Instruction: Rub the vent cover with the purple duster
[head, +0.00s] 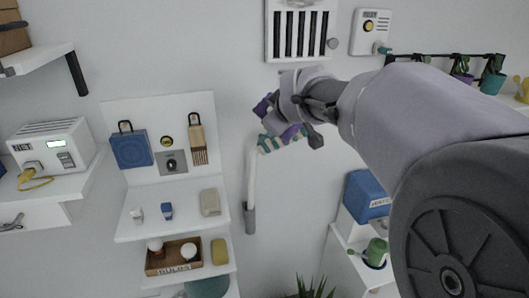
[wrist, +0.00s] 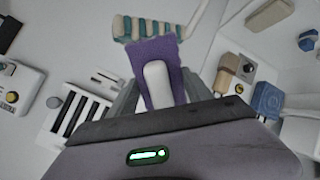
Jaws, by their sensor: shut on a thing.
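The vent cover (head: 301,32) is a white frame with dark vertical slots on the wall at the top middle of the head view. It also shows at the lower left of the wrist view (wrist: 72,113). My gripper (head: 283,112) is below the vent cover and apart from it in the picture. It is shut on the purple duster (wrist: 148,52), which has a white rounded part (wrist: 157,85) between the fingers. In the head view, purple parts of the duster (head: 262,105) show beside the fingers; the rest is hidden by my gripper.
A teal-and-cream striped piece (head: 283,139) shows just below my gripper, near a white wall tube (head: 251,180); whether it touches the duster is unclear. A dial box (head: 370,32) is right of the vent. A pegboard with a blue item (head: 130,149) and brush (head: 197,140) is left.

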